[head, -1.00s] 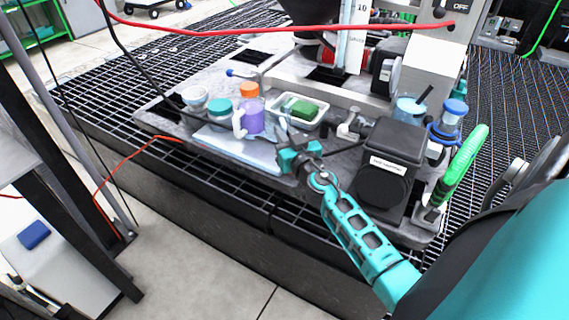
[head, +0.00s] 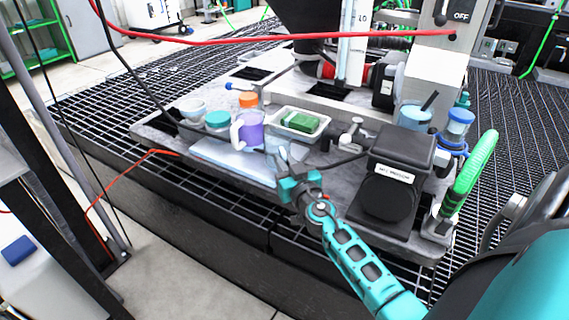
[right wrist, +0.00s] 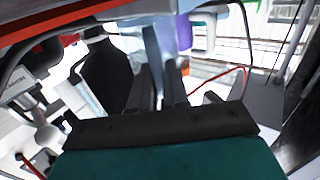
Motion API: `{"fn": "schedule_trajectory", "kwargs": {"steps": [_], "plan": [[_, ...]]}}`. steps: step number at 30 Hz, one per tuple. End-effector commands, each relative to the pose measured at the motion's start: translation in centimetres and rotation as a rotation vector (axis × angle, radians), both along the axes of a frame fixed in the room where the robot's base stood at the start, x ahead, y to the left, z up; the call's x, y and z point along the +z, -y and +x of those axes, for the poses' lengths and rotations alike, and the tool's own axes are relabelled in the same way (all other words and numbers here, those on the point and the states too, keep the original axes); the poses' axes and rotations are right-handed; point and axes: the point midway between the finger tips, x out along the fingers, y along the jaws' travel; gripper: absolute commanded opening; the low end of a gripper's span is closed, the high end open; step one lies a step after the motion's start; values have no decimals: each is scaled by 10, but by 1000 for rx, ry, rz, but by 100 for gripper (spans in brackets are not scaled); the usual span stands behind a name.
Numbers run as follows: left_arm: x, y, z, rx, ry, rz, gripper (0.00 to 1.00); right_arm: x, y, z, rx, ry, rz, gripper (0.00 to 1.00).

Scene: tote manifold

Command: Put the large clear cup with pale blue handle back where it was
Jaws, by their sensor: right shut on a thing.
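My right gripper (head: 284,164) is over the front edge of the grey bench, to the right of the pale mat. It is shut on a pale, see-through piece, which looks like part of the large clear cup with pale blue handle (right wrist: 155,52); the cup's outline is hard to make out. In the right wrist view a thin pale strip stands between the dark fingers (right wrist: 163,88). My left gripper is not in view.
The pale mat (head: 225,158) is largely bare in front. A white tray with a green block (head: 300,121), a teal-lidded jar (head: 217,122) and a white bowl (head: 193,111) stand behind. A black boxy device (head: 392,180) is close on the right, with a green-handled tool (head: 472,170) beyond.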

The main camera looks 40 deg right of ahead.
Motion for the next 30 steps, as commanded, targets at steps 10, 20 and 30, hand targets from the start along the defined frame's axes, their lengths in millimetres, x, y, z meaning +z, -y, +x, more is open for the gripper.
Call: {"fn": "schedule_trajectory", "kwargs": {"steps": [10, 20, 30], "plan": [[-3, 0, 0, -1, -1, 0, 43, -3, 0, 0, 0, 0, 0, 39], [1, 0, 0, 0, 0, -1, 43, 1, 0, 0, 0, 0, 0, 41], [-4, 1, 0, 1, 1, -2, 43, -3, -14, -52, 0, -2, 3, 41]]}}
